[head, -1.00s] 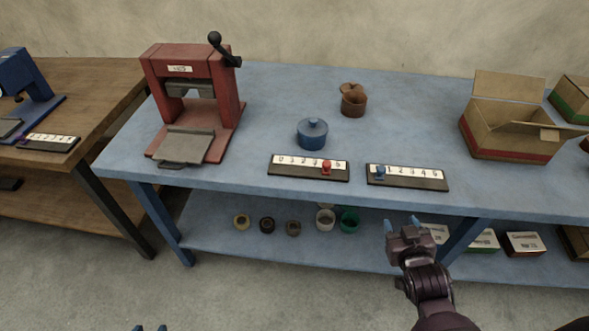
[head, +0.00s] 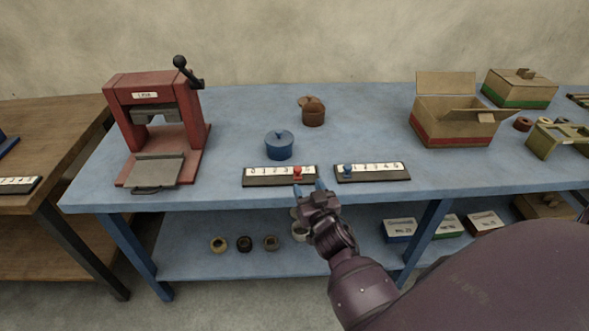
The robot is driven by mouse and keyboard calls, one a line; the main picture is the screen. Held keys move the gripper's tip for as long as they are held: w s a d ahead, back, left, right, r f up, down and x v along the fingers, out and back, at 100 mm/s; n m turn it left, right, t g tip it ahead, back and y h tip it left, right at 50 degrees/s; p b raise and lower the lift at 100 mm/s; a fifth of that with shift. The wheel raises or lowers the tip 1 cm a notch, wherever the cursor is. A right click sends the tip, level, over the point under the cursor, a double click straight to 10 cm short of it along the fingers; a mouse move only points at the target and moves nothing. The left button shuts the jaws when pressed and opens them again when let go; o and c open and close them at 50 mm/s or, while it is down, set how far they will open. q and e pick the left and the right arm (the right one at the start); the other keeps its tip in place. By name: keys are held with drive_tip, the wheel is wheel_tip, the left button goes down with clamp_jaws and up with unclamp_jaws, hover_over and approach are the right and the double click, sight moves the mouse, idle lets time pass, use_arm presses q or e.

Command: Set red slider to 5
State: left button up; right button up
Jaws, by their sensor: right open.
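The red slider (head: 297,173) sits on a dark track with a white numbered scale (head: 268,171) near the front edge of the blue table. It stands right of the 3 and left of the last mark, seemingly over the 4; the digits are small. My left gripper is out of view.
A second scale with a blue slider (head: 347,170) lies close on the right. A blue lidded pot (head: 279,147) stands behind the red slider's track. A red press (head: 160,125) stands left, an open cardboard box (head: 450,125) right. The shelf below holds jars and boxes.

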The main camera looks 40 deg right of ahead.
sight(299, 172)
drive_tip(key=x, duration=0.7)
drive_tip(key=shift+w+d+f+b, duration=0.1)
drive_tip(key=shift+w+b, duration=0.2)
drive_tip(key=shift+w, duration=0.1)
drive_tip(key=shift+w+d, duration=0.2)
drive_tip(key=shift+w, duration=0.25)
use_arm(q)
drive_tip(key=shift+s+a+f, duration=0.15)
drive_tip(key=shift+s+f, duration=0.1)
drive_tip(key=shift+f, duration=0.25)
use_arm(e)
drive_tip(key=shift+c, duration=0.4)
clamp_jaws()
drive_tip(key=s+d, duration=0.1)
drive_tip(key=d+p, duration=0.1)
drive_tip(key=d, duration=0.1)
drive_tip(key=shift+s, duration=0.4)
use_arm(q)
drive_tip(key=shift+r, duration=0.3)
use_arm(e)
drive_tip(key=shift+o, duration=0.4)
unclamp_jaws()
